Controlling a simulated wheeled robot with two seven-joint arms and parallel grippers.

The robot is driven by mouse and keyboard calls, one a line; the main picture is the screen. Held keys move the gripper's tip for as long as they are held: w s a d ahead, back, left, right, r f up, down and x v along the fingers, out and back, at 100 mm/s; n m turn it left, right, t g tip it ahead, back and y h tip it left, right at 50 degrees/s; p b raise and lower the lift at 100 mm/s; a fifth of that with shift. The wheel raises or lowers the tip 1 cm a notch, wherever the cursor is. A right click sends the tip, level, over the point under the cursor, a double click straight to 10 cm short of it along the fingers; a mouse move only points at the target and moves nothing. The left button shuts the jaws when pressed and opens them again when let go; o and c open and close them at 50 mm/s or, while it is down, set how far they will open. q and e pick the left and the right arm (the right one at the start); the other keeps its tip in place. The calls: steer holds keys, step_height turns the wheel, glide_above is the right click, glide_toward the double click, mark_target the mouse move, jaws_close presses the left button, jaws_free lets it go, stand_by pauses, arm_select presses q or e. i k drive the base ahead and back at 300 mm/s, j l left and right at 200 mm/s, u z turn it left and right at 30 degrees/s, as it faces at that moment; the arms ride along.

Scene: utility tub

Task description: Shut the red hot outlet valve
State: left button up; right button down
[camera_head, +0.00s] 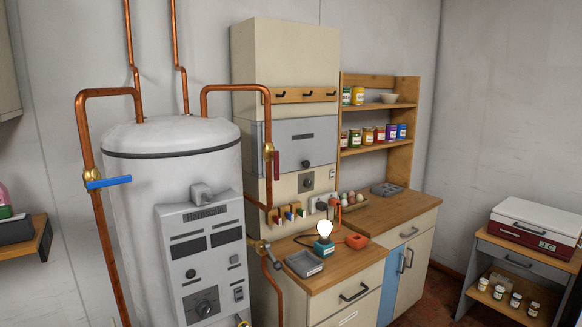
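The red valve handle (277,165) is on a brass valve body (268,152) on the copper pipe right of the white water heater (170,180). The handle stands upright, alongside the vertical run of the pipe. A blue valve handle (109,183) on the left copper pipe lies nearly level, across its pipe. Neither of my grippers is in view.
A wooden-topped counter (350,262) right of the heater holds a grey tray (303,263), a light bulb (324,229) on a teal base and an orange block (356,241). Shelves with cans (379,134) stand behind. A small side table (530,255) is at the right.

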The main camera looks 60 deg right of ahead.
mark_target(275, 154)
steer(key=k+j+z, duration=0.1)
steer(key=z, duration=1.8)
